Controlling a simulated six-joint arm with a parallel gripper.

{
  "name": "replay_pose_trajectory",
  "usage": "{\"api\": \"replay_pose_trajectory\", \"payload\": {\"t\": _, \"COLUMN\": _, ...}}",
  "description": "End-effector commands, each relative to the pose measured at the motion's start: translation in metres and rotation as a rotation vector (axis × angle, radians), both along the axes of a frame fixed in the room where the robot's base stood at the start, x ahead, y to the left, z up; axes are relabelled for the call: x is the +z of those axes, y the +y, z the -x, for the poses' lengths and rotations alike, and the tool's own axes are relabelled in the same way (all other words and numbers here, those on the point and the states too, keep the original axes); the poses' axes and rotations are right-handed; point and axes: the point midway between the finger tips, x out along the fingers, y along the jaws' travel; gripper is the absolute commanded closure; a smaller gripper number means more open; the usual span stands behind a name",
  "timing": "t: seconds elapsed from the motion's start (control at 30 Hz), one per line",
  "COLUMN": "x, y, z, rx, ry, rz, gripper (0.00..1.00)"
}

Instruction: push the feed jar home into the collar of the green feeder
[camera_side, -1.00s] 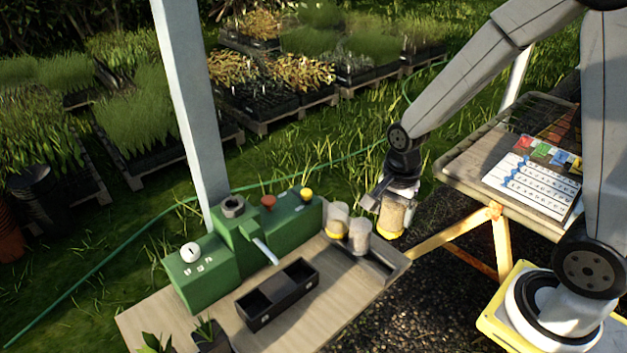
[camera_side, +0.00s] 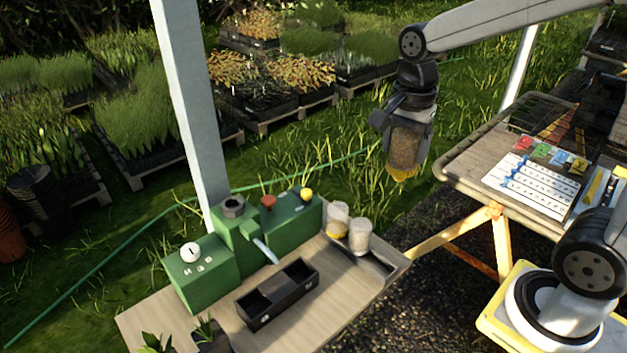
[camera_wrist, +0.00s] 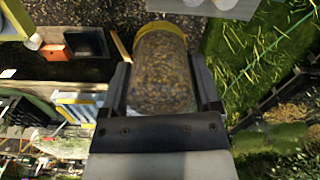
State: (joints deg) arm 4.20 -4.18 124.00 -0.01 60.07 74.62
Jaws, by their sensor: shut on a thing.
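The feed jar (camera_side: 407,146) is clear, full of brown grain, with a yellow end pointing down in the side view. My gripper (camera_side: 404,132) is shut on it and holds it in the air, above and to the right of the bench. In the wrist view the jar (camera_wrist: 162,75) sits between the two fingers of my gripper (camera_wrist: 164,92), its yellow end at the top. The green feeder (camera_side: 215,262) stands on the bench at left. Its grey collar (camera_side: 233,206) is on top of the raised middle block and looks empty. The jar is well apart from it.
Two other jars (camera_side: 359,237) stand at the bench's right end. A black two-part tray (camera_side: 277,293) lies before the feeder, beside its pale spout (camera_side: 265,251). A white post (camera_side: 190,100) rises behind the feeder. A side table (camera_side: 470,165) with a chart stands right.

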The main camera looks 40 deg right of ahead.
Motion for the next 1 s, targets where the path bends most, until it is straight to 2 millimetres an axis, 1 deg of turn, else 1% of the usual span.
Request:
{"api": "replay_pose_trajectory", "payload": {"t": 0.33, "x": 0.007, "y": 0.012, "z": -0.032, "rx": 0.002, "ry": 0.002, "rz": -0.001, "gripper": 0.88}}
{"api": "replay_pose_trajectory", "payload": {"t": 0.47, "x": 0.011, "y": 0.019, "z": -0.049, "rx": 0.003, "ry": 0.001, "rz": -0.001, "gripper": 0.88}}
{"api": "replay_pose_trajectory", "payload": {"t": 0.67, "x": 0.017, "y": 0.037, "z": -0.084, "rx": 0.004, "ry": 0.001, "rz": -0.001, "gripper": 0.88}}
{"api": "replay_pose_trajectory", "payload": {"t": 0.8, "x": 0.020, "y": 0.054, "z": -0.110, "rx": 0.004, "ry": 0.002, "rz": -0.001, "gripper": 0.88}}
{"api": "replay_pose_trajectory", "payload": {"t": 1.0, "x": 0.023, "y": 0.081, "z": -0.145, "rx": 0.004, "ry": 0.002, "rz": -0.001, "gripper": 0.88}}
